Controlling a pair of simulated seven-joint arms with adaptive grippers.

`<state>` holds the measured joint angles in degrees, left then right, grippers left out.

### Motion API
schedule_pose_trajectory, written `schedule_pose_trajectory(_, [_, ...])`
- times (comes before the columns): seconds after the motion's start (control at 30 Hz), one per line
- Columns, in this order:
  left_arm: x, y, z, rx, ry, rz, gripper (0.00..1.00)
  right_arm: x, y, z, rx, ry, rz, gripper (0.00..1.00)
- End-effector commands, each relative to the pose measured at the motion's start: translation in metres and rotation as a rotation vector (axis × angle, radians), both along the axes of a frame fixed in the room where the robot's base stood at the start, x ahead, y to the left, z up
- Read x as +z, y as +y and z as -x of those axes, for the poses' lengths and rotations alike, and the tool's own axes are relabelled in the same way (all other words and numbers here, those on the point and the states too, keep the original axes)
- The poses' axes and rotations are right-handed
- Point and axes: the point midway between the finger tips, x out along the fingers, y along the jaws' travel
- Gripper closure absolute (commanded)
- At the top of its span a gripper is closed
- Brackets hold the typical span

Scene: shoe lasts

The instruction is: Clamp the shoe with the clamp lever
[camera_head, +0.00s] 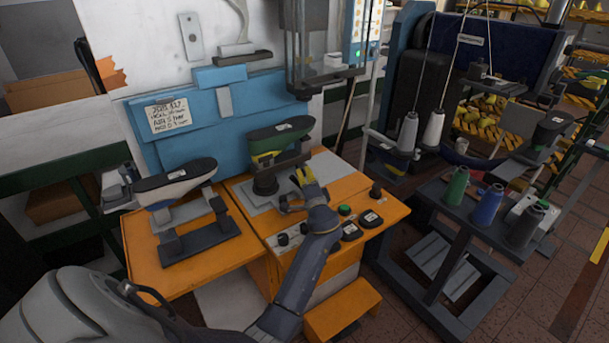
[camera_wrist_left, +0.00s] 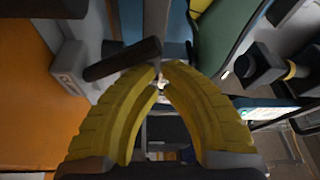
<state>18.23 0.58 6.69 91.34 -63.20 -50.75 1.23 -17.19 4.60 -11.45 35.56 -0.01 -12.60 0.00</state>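A green shoe with a dark sole (camera_head: 279,139) sits sole-up on a dark stand on the orange machine table. Its green side shows at the top of the left wrist view (camera_wrist_left: 223,35). My left gripper (camera_head: 304,173) has yellow fingers and is just in front of and below the shoe. In the left wrist view its fingertips (camera_wrist_left: 160,68) come together, with no clear gap at the tips. A dark rod-like lever (camera_wrist_left: 122,59) lies right by the fingertips, its end close to them; I cannot tell if they touch. My right gripper is not in view.
A second shoe (camera_head: 176,180) stands sole-up on the left orange table. Buttons (camera_head: 345,210) and dark knobs line the machine's front. A blue panel (camera_head: 214,115) stands behind. A dark cart with thread spools (camera_head: 487,205) is at the right.

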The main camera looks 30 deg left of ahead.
Motion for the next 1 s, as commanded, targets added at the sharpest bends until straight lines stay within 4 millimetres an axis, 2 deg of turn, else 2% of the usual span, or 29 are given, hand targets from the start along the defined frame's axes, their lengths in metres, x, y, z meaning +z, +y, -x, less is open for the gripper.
schedule_pose_trajectory(0.07, [-0.003, 0.005, 0.003, 0.012, 0.008, -0.003, 1.0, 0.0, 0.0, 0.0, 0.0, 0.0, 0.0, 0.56])
schedule_pose_trajectory(0.23, [-0.006, -0.002, 0.008, 0.011, 0.01, -0.002, 1.0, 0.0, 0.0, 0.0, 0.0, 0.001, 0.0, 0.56])
schedule_pose_trajectory(0.7, [-0.016, -0.062, 0.046, -0.002, 0.005, 0.001, 1.0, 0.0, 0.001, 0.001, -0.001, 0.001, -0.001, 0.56])
schedule_pose_trajectory(1.0, [-0.018, -0.08, 0.058, -0.004, 0.002, 0.0, 1.0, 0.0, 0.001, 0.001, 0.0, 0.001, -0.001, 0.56])
